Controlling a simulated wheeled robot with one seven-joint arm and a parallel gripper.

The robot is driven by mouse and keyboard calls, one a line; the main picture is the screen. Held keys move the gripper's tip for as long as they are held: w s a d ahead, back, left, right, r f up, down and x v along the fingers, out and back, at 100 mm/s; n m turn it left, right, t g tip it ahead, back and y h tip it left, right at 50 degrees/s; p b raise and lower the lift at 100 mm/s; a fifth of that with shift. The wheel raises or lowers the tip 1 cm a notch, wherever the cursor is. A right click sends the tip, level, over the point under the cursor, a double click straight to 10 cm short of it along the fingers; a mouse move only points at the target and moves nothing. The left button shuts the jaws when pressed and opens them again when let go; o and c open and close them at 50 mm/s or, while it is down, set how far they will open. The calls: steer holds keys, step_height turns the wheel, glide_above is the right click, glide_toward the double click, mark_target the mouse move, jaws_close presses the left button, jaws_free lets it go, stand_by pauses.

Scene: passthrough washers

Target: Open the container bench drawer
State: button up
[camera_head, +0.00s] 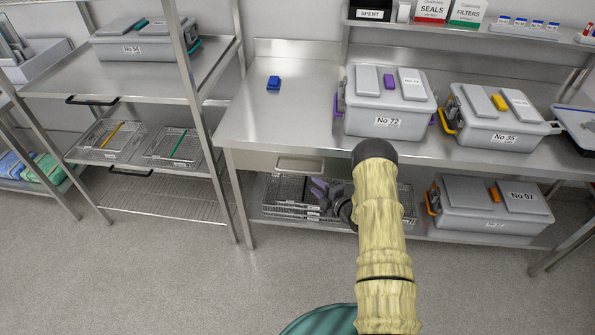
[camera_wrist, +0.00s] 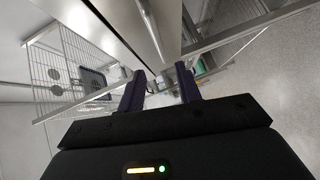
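The container bench (camera_head: 250,120) is a steel table with a drawer (camera_head: 262,160) under its top at the left. The drawer front looks flush with the bench, and a pale rectangular handle plate (camera_head: 300,164) shows on it. My gripper (camera_head: 322,190) is just below and slightly right of that plate, in front of the lower shelf; part of the drawer's right side is hidden by my arm. In the wrist view, the two dark purple fingers (camera_wrist: 161,88) stand apart with nothing visible between them. I cannot tell whether they touch the drawer.
Grey containers No 72 (camera_head: 390,105) and No 35 (camera_head: 500,120) stand on the bench, with a small blue block (camera_head: 273,83) at the left. Wire baskets (camera_head: 290,195) and container No 97 (camera_head: 488,210) are on the lower shelf. The floor in front is clear.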

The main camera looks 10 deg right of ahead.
mark_target(297, 171)
steer(key=p+x, duration=0.1)
steer(key=x, duration=1)
steer(key=shift+w+a, duration=0.1)
steer(key=shift+w, duration=0.2)
jaws_close()
